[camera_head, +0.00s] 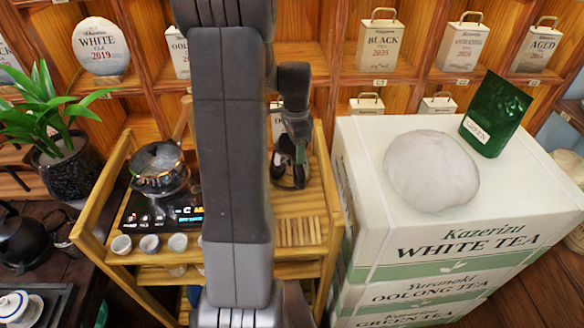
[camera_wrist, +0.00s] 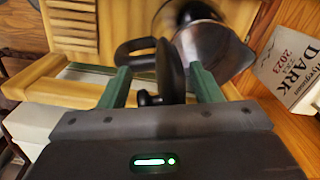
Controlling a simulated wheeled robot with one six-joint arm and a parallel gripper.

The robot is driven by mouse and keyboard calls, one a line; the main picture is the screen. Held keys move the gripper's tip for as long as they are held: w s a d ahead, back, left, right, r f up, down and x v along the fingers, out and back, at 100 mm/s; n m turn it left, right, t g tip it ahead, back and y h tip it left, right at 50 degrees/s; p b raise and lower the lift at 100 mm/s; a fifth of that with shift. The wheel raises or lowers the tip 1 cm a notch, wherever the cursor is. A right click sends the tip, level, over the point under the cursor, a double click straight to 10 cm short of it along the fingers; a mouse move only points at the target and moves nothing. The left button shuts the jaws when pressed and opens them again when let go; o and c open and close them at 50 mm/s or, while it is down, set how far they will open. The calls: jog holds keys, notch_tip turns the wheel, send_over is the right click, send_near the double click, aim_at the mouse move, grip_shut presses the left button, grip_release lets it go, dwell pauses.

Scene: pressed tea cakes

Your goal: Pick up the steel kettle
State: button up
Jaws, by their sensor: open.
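The steel kettle (camera_wrist: 222,48) shows in the wrist view, with a shiny metal body and black parts, partly cut off by the top edge. My gripper (camera_wrist: 165,73) is open, its two green fingers apart. A black handle-like part stands between the fingers, with a dark loop at its left; I cannot tell whether a finger touches it. In the head view my arm hides the middle of the scene. A shiny vessel (camera_head: 284,177) with dark parts around it stands on the wooden cart just right of my arm, probably the kettle.
The wooden cart (camera_head: 325,195) also holds a pot (camera_head: 158,168) on a dark burner and small cups (camera_head: 150,243). White tea boxes (camera_head: 440,243) with a wrapped round cake (camera_head: 432,170) and green pouch (camera_head: 496,113) stand right. Shelves rise behind. A black kettle (camera_head: 20,238) stands far left.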

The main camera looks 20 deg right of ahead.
jog(key=shift+f, duration=0.35)
jog(key=shift+c, duration=0.5)
grip_shut()
